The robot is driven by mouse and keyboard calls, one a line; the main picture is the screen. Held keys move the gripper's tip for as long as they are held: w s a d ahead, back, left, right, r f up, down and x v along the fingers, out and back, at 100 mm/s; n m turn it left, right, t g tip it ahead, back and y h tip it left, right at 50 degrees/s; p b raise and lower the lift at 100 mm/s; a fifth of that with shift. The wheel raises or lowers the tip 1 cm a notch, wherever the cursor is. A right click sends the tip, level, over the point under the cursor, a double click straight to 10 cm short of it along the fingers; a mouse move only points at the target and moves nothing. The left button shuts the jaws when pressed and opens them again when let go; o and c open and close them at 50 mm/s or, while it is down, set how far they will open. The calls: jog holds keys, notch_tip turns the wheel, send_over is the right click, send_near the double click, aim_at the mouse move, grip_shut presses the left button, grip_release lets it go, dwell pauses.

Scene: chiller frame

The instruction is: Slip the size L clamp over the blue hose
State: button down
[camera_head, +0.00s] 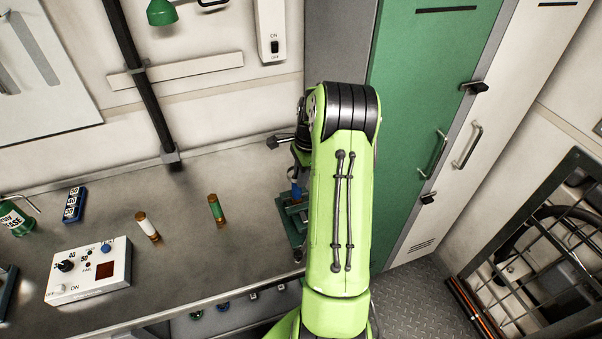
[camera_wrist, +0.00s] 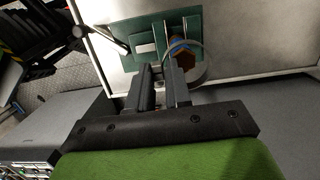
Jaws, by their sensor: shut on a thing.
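In the wrist view my gripper (camera_wrist: 170,75) is shut on the clamp (camera_wrist: 197,70), a thin grey ring at the right of its fingertips. The blue hose (camera_wrist: 180,50), with a brown-orange part, stands at a green fixture (camera_wrist: 148,30) on the bench. In the picture the ring overlaps the hose; I cannot tell whether it is around it or only in front of it. In the head view my arm hides most of the gripper and the clamp. A bit of the blue hose (camera_head: 296,190) shows left of my arm, above the green fixture (camera_head: 290,220).
A white control box (camera_head: 88,272), a white-and-brown cylinder (camera_head: 147,226), a green-and-brown cylinder (camera_head: 216,210) and a blue block (camera_head: 74,204) stand on the grey bench (camera_head: 180,265). A green cabinet door (camera_head: 425,90) is right of my arm. The middle of the bench is fairly clear.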

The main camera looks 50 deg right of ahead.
jog(key=shift+f+b, duration=0.35)
jog(key=shift+f, duration=0.4)
jog(key=shift+s+a+f+b, duration=0.25)
jog(key=shift+s+f+b, duration=0.15)
jog(key=shift+f, duration=0.15)
jog(key=shift+s+a+f+b, duration=0.2)
jog(key=shift+s+f+b, duration=0.15)
jog(key=shift+f, duration=0.15)
jog(key=shift+w+d+f, duration=0.1)
jog(key=shift+w+d, duration=0.1)
jog(key=shift+w, duration=0.15)
jog(key=c, duration=1.2)
grip_release()
jog(key=shift+w+d+f, duration=0.2)
jog(key=shift+w+d, duration=0.25)
jog(key=shift+w, duration=0.15)
jog(key=shift+o, duration=1.1)
jog(key=shift+s+a+r, duration=0.1)
jog(key=shift+s+r, duration=0.05)
jog(key=shift+s+a+r, duration=0.2)
jog(key=shift+s, duration=0.05)
jog(key=shift+w+d+r, duration=0.2)
notch_tip(320, 180, up, 15)
jog(key=s+d+p, duration=0.1)
jog(key=shift+s+d, duration=0.2)
jog(key=shift+d, duration=0.15)
